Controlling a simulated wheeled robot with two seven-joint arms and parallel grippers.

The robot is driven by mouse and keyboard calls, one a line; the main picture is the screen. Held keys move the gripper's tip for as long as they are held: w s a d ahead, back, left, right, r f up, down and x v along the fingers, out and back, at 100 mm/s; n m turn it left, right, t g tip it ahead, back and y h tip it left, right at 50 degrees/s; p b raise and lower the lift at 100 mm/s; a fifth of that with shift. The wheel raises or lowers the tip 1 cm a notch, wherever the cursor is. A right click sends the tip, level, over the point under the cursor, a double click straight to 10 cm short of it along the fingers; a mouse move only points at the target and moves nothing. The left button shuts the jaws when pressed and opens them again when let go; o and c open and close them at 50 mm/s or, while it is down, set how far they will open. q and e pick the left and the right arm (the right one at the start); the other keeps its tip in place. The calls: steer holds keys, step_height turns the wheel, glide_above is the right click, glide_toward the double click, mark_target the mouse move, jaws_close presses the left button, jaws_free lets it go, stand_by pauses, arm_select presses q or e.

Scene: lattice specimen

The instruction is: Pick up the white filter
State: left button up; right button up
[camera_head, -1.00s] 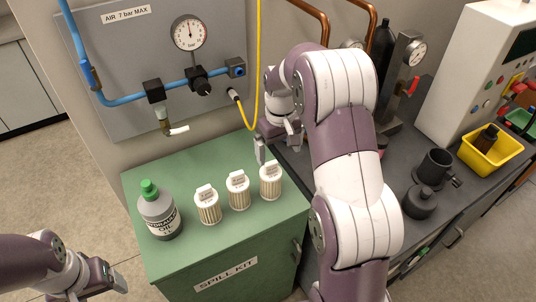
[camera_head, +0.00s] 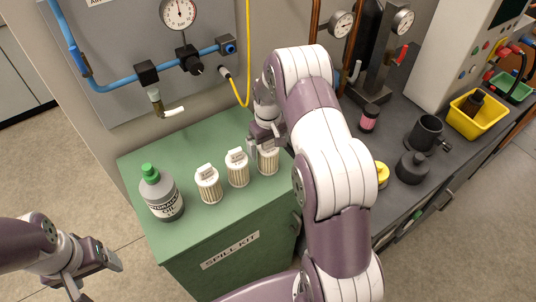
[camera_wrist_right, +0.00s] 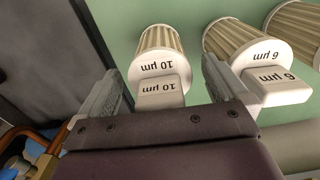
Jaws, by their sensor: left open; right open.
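Three white filters with ribbed cream sides and labelled caps stand upright in a row on the green cabinet top: a left one (camera_head: 209,186), a middle one (camera_head: 238,170) and a right one (camera_head: 268,161). My right gripper (camera_head: 263,143) is at the right filter, partly covering its top. In the right wrist view my right gripper (camera_wrist_right: 160,70) is open, with the cap of a filter marked 10 µm (camera_wrist_right: 159,68) between its fingers and gaps on both sides. A filter marked 6 µm (camera_wrist_right: 250,50) is just beside one finger. My left gripper (camera_head: 100,270) is open and empty at the lower left.
A grey oil bottle with a green cap (camera_head: 161,195) stands left of the filters. A yellow hose (camera_head: 246,60) hangs behind them. The dark bench (camera_head: 400,135) on the right holds a pink jar (camera_head: 369,117), dark fittings and a yellow bin (camera_head: 479,122).

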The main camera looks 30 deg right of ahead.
steer(key=shift+s, duration=0.1)
steer(key=c, duration=1.7)
steer(key=shift+c, duration=0.2)
steer(key=shift+r, duration=0.1)
